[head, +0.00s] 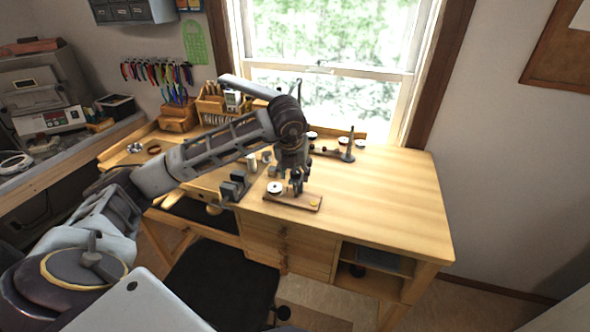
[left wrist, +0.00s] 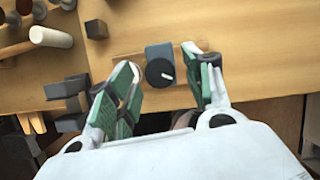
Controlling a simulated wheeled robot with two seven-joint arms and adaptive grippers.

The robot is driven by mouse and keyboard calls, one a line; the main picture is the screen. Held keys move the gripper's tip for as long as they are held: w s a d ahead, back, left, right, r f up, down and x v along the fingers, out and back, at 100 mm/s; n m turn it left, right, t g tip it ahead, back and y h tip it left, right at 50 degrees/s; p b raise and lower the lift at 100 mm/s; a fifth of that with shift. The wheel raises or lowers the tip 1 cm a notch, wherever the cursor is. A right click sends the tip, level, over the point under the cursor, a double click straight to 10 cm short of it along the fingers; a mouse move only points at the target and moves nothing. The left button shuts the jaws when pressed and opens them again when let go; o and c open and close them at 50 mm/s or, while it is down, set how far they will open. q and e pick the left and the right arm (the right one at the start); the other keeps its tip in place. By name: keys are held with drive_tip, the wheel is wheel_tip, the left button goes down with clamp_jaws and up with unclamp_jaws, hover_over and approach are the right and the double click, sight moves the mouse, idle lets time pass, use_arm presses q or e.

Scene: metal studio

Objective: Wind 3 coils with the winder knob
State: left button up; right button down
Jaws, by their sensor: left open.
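The winder stands near the front edge of the wooden bench: a brown board (head: 292,200) with a white round spool (head: 274,188) at its left end and a small yellow disc (head: 315,204) at its right. In the left wrist view, a dark round knob (left wrist: 160,73) with a white pointer mark sits on the front of a grey block (left wrist: 158,52). My left gripper (head: 297,187) is above the board, pointing down. Its green-padded fingers are open, one on each side of the knob; contact is not clear. My right gripper is out of view.
A dark grey vise-like block (head: 234,187) stands left of the winder. A tool with a dark upright post (head: 350,147) stands behind, below the window. The right part of the bench top (head: 400,190) is clear. A black stool seat (head: 222,280) is in front.

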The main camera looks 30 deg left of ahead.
use_arm(q)
drive_tip(key=shift+f, duration=0.1)
drive_tip(key=shift+c, duration=0.2)
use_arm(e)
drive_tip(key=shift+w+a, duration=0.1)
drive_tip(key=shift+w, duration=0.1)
use_arm(q)
drive_tip(key=c, duration=1)
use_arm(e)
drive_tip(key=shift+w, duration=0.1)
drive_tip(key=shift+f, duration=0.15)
